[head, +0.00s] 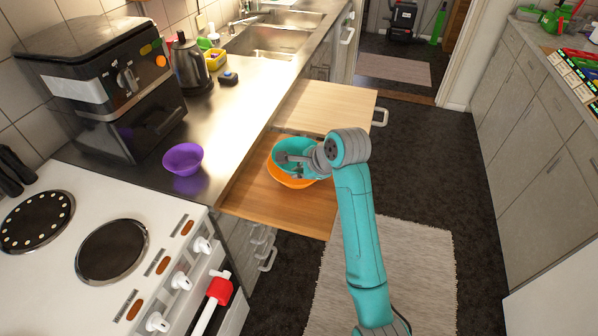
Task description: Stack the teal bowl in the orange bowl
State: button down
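The teal bowl (284,148) is on the pulled-out wooden board beside the counter. It sits in or directly over the orange bowl (291,181), whose rim and lower side show below it. Whether the teal bowl rests fully inside cannot be told. My gripper (283,158) is at the teal bowl, with its fingers over the bowl's inside. My wrist hides the right side of both bowls. The fingers are too small to show whether they are open or shut on the rim.
A purple bowl (183,159) stands on the steel counter. A black air fryer (115,85) and a kettle (190,65) are behind it. The white cooker (75,290) is at the lower left. A second pulled-out board (325,105) lies beyond the bowls. Dark floor is free on the right.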

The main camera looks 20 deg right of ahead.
jog(key=shift+f, duration=0.35)
jog(key=shift+f, duration=0.25)
jog(key=c, duration=1.6)
grip_release()
jog(key=shift+r, duration=0.35)
jog(key=v, duration=0.8)
jog(key=shift+w, duration=0.1)
